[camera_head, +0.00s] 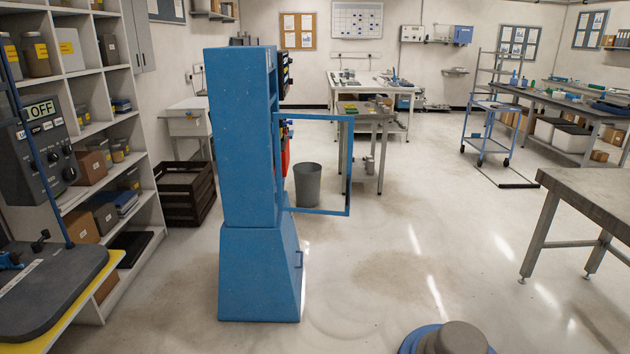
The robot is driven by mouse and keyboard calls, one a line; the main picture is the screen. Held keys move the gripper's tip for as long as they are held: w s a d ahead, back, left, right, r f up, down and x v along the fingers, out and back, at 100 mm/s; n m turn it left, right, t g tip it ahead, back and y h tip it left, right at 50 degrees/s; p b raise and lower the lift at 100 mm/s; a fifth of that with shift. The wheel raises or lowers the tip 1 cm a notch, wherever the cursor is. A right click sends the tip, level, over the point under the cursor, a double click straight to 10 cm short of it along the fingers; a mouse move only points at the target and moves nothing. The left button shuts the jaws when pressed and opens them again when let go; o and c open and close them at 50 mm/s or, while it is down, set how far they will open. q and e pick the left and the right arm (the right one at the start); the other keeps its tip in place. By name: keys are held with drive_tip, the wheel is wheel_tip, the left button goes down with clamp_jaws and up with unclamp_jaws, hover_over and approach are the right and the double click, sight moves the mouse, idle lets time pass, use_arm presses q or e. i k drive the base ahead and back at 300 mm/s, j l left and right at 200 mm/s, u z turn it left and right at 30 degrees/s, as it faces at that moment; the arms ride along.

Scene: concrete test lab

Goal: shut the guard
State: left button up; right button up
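A tall blue machine cabinet (240,150) stands upright on the floor left of centre, on a wider sloped blue base (255,275). The guard is a blue-framed panel (349,165) joined to the cabinet's right side. It stands open, sticking out to the right, and the room shows through its frame. Its lower edge is well above the floor. The inside of the cabinet is mostly hidden because I see it from the side. Neither of my grippers is in view, and nothing touches the guard.
A grey bin (307,185) stands behind the guard. A grey worktable (600,200) is at the right. Shelves (100,130), a panel reading OFF (40,150) and a yellow-edged bench (75,305) line the left. A blue trolley (488,130) is farther back.

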sight(274, 130)
drive_tip(key=i+j, duration=0.15)
drive_tip(key=i, duration=0.35)
drive_tip(key=i+j, duration=0.15)
drive_tip(key=i, duration=0.4)
drive_tip(key=i+j, duration=0.15)
drive_tip(key=i, duration=0.35)
drive_tip(key=i+j+z, duration=0.1)
drive_tip(key=i, duration=0.45)
